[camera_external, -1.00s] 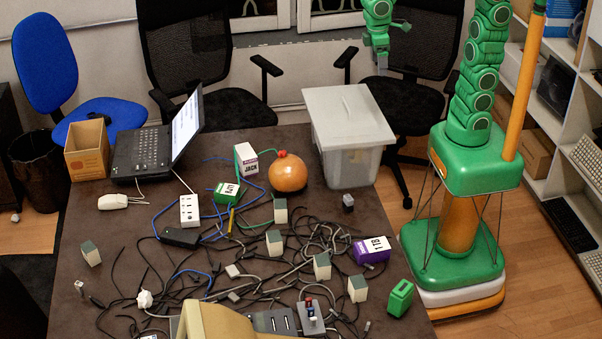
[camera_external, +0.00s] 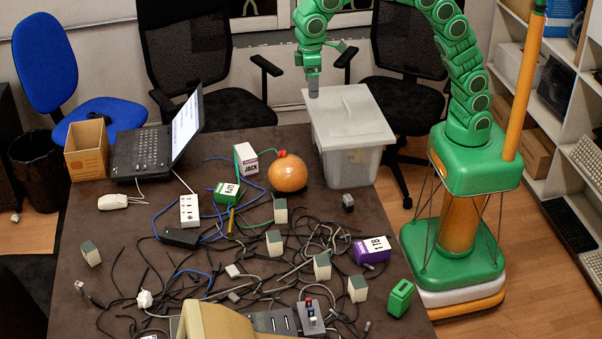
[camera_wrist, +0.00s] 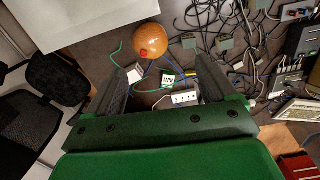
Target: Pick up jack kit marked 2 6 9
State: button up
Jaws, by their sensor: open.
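A white box with a purple band and the word JACK (camera_external: 246,162) stands upright on the table beside the orange ball (camera_external: 287,172). I cannot read the digits 2 6 9 on any box. A white box that looks like it shows in the wrist view (camera_wrist: 134,73), partly hidden by my left finger. A green and white box (camera_external: 227,192) lies nearer the front; it also shows between my fingers in the wrist view (camera_wrist: 168,78). My gripper (camera_external: 313,90) is open and empty, pointing down above the grey lidded bin (camera_external: 352,160), behind and right of the JACK box.
A laptop (camera_external: 157,143) and cardboard box (camera_external: 87,150) stand at the left. A white power strip (camera_external: 189,210) and tangled cables (camera_external: 270,262) cover the middle. A purple box (camera_external: 372,250), green canister (camera_external: 400,298) and several small grey-topped blocks lie around. Office chairs stand behind the table.

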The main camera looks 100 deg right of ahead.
jog(key=w+a+f, duration=0.4)
jog(key=w+a, duration=0.2)
jog(key=w, duration=0.4)
send_over(280, 203)
jog(key=shift+t, duration=0.3)
notch_tip(280, 203, down, 28)
jog(key=shift+s+f, duration=0.1)
jog(key=shift+f, duration=0.05)
jog(key=shift+a+f, duration=0.15)
jog(key=shift+f, duration=4.1)
jog(key=shift+c, duration=0.3)
jog(key=c, duration=1.1)
jog(key=shift+o, duration=0.2)
jog(key=shift+r, duration=0.15)
